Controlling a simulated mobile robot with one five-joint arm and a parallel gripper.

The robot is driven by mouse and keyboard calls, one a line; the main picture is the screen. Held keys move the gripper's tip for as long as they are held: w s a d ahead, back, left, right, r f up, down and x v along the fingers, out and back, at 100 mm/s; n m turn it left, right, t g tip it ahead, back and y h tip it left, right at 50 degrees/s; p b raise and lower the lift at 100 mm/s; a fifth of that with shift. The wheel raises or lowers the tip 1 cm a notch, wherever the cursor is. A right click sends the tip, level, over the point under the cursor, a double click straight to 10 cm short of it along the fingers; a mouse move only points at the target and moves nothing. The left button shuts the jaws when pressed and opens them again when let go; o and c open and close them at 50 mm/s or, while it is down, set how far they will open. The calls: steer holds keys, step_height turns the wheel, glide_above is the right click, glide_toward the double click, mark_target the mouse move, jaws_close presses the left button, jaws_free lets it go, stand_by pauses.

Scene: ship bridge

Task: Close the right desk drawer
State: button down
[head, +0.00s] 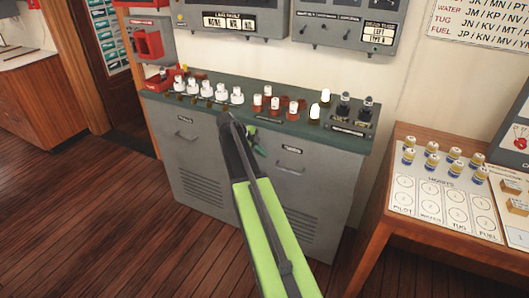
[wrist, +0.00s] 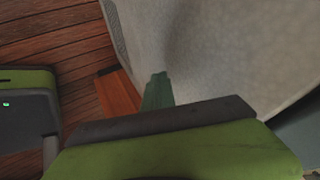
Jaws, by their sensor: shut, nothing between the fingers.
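The grey console desk (head: 220,180) stands against the wall in the head view. Its right front panel (head: 315,185) has a handle (head: 289,170) and vent slots below. No open drawer gap can be made out there, and my arm covers part of the front. The left front panel (head: 185,155) has a similar handle (head: 185,136). My gripper (head: 255,146) is shut and empty, in front of the desk near the top left of the right panel. Whether it touches cannot be told. In the wrist view its green finger (wrist: 158,90) shows beside a pale grey surface (wrist: 220,45).
Several white, red and black knobs line the green desktop (head: 195,98). A wooden table (head: 397,150) with several small bottles stands at the right. Wooden floor (head: 75,215) is clear at the left. Wall panels (head: 232,18) hang above the desk.

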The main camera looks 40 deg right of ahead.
steer(key=a+r+p, duration=0.8)
steer(key=a, duration=0.1)
steer(key=shift+s, duration=0.2)
